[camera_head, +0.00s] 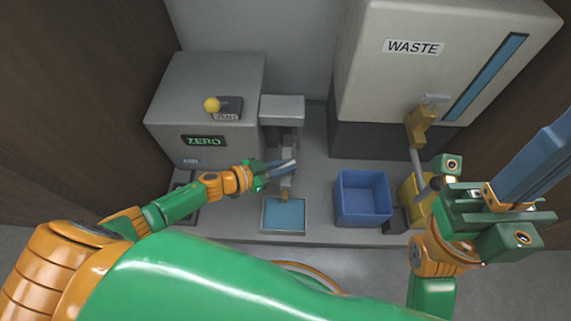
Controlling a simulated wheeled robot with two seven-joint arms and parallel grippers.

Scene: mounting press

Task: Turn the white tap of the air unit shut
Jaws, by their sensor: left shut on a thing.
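My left gripper (276,175) reaches in from the left, below the small grey press-like stand (282,108). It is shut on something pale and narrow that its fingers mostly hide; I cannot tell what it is. I cannot make out a white tap on a marked air unit. A pale lever (435,99) sits on a brass tap body (420,125) at the front of the tank marked WASTE, far from my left gripper. My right gripper (545,155) is large at the right edge, partly cut off, and its jaw state is unclear.
A blue-topped plate (284,216) and an open blue bin (362,198) sit on the bench. The WASTE tank (385,75) stands at the back right.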

